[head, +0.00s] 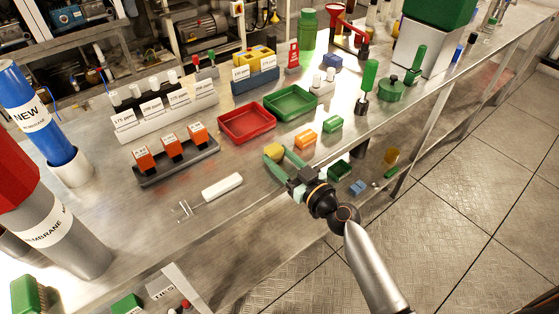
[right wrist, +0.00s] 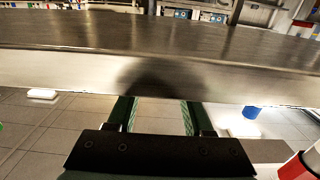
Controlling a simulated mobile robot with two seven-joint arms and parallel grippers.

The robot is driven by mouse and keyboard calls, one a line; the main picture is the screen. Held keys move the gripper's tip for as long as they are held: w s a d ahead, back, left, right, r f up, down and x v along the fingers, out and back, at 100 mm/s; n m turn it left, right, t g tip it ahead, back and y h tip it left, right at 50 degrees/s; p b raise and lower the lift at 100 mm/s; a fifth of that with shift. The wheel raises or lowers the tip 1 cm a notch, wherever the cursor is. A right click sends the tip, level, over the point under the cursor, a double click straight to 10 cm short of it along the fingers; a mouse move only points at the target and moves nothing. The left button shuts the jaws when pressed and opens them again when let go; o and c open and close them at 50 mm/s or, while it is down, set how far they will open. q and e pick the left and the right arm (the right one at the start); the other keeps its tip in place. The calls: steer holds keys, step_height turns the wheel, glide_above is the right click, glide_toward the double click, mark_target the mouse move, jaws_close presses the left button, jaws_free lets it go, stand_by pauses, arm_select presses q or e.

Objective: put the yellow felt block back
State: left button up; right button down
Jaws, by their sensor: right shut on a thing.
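The yellow felt block (head: 274,150) is at the front edge of the steel bench in the head view, between the fingertips of my right gripper (head: 276,157). The green fingers are shut on it. In the right wrist view the gripper's fingers (right wrist: 156,112) show with a gap between them, against the bench's front edge (right wrist: 160,75); the block cannot be made out there. An orange block (head: 306,139) and a green block (head: 333,124) lie in a row beyond it, to the right. My left gripper is not in view.
A red tray (head: 247,137) and a green tray (head: 289,117) lie behind the blocks. A white-handled fork-like tool (head: 222,186) lies to the left, before a grey rack (head: 179,171) of orange items. Small items, including a blue one (head: 357,187), are lower down, under the bench.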

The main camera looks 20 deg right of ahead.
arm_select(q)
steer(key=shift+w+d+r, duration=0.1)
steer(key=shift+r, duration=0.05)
arm_select(e)
steer(key=shift+c, duration=1.5)
jaws_free()
steer(key=b+v, duration=0.3)
steer(key=v, duration=0.9)
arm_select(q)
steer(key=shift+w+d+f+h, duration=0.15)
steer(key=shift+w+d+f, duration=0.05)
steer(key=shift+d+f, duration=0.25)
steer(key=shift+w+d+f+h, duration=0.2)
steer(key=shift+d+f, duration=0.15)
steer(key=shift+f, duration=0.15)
arm_select(e)
steer(key=s+a+f+g+h, duration=0.1)
steer(key=s+f+g, duration=0.1)
steer(key=s+f, duration=0.2)
steer(key=s+a+f+m+g+h, duration=0.1)
steer(key=s+f, duration=0.4)
steer(key=f, duration=0.5)
steer(key=s+a+f+g+h, duration=0.1)
steer(key=s+a+f+g, duration=0.2)
steer(key=f, duration=0.5)
steer(key=shift+s+m+g, duration=0.3)
steer(key=shift+s+g, duration=0.4)
steer(key=shift+g, duration=0.2)
steer(key=shift+f, duration=0.1)
